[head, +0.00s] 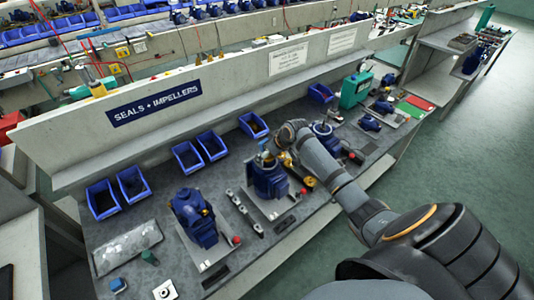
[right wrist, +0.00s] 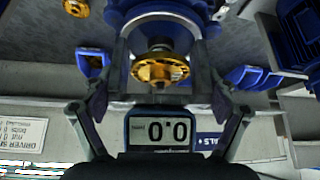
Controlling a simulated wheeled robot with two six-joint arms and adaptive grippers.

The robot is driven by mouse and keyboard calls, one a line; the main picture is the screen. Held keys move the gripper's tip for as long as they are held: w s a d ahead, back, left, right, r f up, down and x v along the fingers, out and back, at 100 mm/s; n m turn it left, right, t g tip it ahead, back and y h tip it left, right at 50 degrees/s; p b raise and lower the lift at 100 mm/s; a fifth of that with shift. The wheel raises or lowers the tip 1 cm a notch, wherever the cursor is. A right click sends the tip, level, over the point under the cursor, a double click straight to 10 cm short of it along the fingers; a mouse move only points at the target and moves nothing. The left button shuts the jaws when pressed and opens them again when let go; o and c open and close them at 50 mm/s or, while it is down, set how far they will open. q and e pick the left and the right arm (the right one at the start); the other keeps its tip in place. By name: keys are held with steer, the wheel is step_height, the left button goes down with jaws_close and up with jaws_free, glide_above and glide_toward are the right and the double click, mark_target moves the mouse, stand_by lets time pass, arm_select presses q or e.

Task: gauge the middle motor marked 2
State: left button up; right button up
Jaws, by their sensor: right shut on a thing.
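The middle motor (head: 268,181) is a blue upright motor on a light base plate, between two similar motors. Its mark is not legible. My right gripper (head: 273,150) is at the top of this motor, coming from the right. In the right wrist view, the gripper's fingers frame a gauge (right wrist: 168,130) whose display reads 0.0, and they appear shut on it. Beyond the display are a gold disc (right wrist: 160,69) and the blue motor body (right wrist: 165,12). Whether the gauge touches the motor cannot be told. My left gripper is not in view.
A left motor (head: 195,218) and a right motor (head: 322,138) stand along the bench. Blue bins (head: 187,157) line the back wall. A gold part (head: 309,181) lies right of the middle motor. A slotted strip (head: 243,213) lies left of it.

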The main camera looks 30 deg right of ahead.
mark_target(267, 140)
steer(key=o, duration=1.4)
steer(key=shift+c, duration=0.2)
steer(key=shift+r, duration=0.15)
step_height(267, 140, up, 7)
steer(key=p, duration=0.7)
steer(key=shift+r+p, duration=0.9)
steer(key=shift+r, duration=0.05)
steer(key=shift+f, duration=0.1)
